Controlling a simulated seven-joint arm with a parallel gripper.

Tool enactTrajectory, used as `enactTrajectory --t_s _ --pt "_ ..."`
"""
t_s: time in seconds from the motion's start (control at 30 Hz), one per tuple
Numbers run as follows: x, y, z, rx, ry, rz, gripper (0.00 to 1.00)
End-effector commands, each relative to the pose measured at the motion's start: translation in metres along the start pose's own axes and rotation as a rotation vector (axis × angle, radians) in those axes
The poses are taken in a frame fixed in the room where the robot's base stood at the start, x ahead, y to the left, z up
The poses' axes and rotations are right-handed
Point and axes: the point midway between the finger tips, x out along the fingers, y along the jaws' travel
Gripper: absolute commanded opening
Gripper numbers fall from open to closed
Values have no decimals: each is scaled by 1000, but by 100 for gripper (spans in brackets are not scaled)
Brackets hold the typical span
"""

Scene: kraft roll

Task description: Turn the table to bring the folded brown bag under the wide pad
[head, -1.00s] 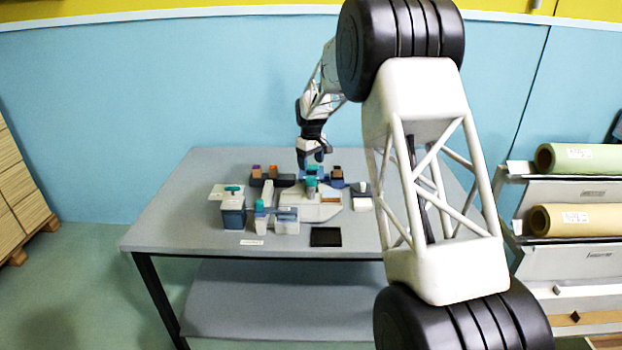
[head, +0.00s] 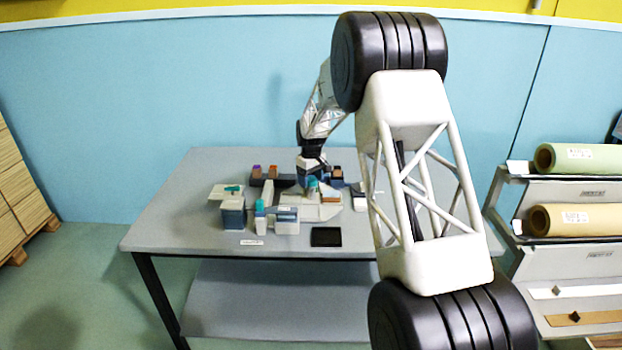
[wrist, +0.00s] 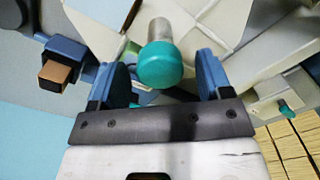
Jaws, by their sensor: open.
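My gripper (head: 311,180) is low over the pale turning table (head: 322,212) in the head view. In the wrist view its blue fingers (wrist: 165,80) are apart, with a teal knob (wrist: 160,64) on a grey post between them. I see no clear contact with the knob. The knob shows in the head view (head: 312,184). A small flat brown piece (head: 330,199), perhaps the folded bag, lies on the pale table right of the knob. I cannot tell which part is the wide pad; my gripper hides part of the fixture.
A blue-grey box (head: 233,215), a white block with a blue top (head: 286,222) and a teal-topped post (head: 260,210) stand left and in front. A black flat pad (head: 326,237) lies at the front. Coloured blocks (head: 264,171) stand behind. The grey table's left side (head: 170,220) is clear.

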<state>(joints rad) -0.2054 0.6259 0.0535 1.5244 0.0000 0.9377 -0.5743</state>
Motion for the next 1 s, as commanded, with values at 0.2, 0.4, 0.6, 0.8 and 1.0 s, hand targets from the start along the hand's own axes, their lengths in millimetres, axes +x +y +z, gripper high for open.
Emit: enactTrajectory --t_s 0.2,0.4,0.6,0.8,1.0 --pt "0 0 0 0 0 0 47" --pt "0 0 0 0 0 0 17" --pt "0 0 0 -1 0 0 4" --pt "-1 0 0 -13 0 0 4" --pt "-2 0 0 -53 1 1 4"
